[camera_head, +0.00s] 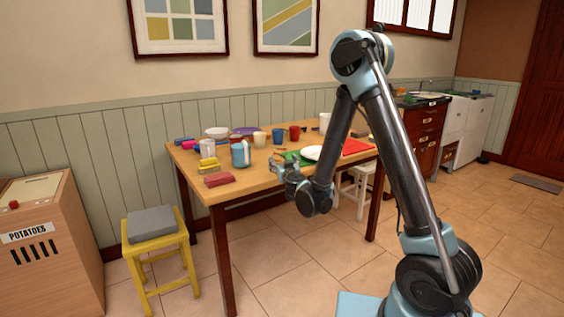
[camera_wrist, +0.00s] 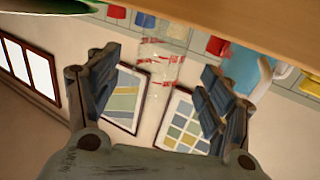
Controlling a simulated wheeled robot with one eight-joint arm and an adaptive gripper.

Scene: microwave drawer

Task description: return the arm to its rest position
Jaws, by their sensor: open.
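My gripper (camera_head: 284,172) is at the front edge of the wooden table (camera_head: 230,191), with my arm bent and reaching down from the right. In the wrist view my gripper (camera_wrist: 160,85) has its two fingers spread wide, with nothing clamped between them. A clear glass with red marks (camera_wrist: 162,62) shows beyond the gap between the fingers. A light blue mug (camera_head: 240,154) stands to the left of my gripper; a blue mug also shows at the right in the wrist view (camera_wrist: 243,68), partly behind a finger.
A red block (camera_head: 219,180) lies near the table's front left. A white plate (camera_head: 312,153), a red mat (camera_head: 357,147) and several cups are on the table. A yellow stool (camera_head: 155,255) and a potato box (camera_head: 45,245) stand left. Floor in front is clear.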

